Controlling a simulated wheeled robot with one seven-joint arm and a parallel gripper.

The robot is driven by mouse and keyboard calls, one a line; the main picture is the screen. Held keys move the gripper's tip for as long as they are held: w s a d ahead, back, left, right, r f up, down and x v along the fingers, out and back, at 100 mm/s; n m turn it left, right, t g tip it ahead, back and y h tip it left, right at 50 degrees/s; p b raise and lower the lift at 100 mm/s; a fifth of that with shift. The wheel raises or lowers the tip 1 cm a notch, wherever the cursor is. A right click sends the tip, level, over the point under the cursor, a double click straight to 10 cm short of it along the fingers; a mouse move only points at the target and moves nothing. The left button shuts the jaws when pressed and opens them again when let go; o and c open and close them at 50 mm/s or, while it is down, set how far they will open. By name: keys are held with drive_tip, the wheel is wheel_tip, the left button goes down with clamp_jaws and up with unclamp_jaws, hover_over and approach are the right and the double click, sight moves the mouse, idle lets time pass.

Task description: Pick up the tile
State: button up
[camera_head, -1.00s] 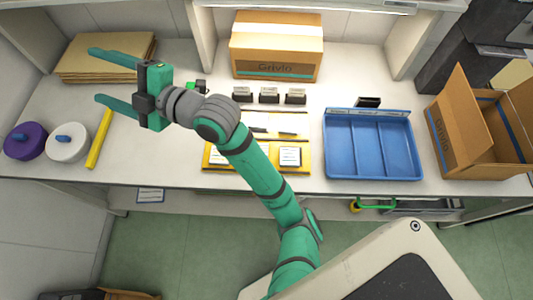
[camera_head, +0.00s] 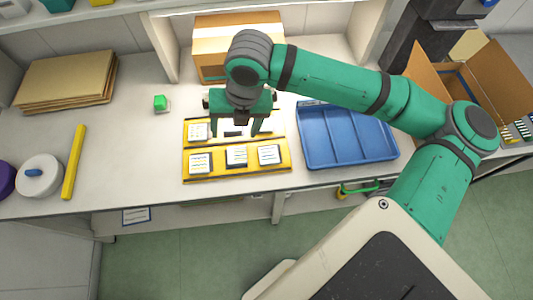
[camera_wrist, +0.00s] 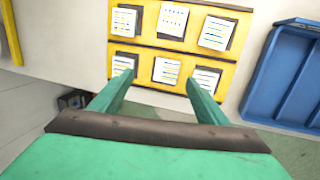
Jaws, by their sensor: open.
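Several white square tiles with printed lines sit in two rows on a yellow tray (camera_head: 218,169). In the head view the near row shows a left tile (camera_head: 200,163), a middle tile (camera_head: 236,156) and a right tile (camera_head: 269,154). A far-row tile (camera_head: 198,131) shows at the left; my gripper hides others. In the wrist view I see the tray (camera_wrist: 148,28) and both rows, with one tile (camera_wrist: 167,71) framed between my fingers. My gripper (camera_head: 235,134) is open and empty, pointing down above the tray. I cannot tell its exact height.
A blue compartment tray (camera_head: 310,158) stands right of the yellow tray. A cardboard box (camera_head: 210,65) is behind, an open one (camera_head: 425,75) at the right. A yellow bar (camera_head: 74,162), white round container (camera_head: 39,178) and green item (camera_head: 160,102) lie left, with clear counter between.

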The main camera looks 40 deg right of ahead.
drive_tip(key=s+d+g+h, duration=0.2)
drive_tip(key=s+d, duration=0.3)
drive_tip(key=d, duration=0.1)
hover_over(269, 154)
drive_tip(key=f, duration=0.6)
drive_tip(key=shift+w+a+f, duration=0.1)
drive_tip(key=shift+a, duration=0.2)
drive_tip(key=f, duration=0.5)
drive_tip(key=shift+d, duration=0.2)
drive_tip(key=c, duration=1.2)
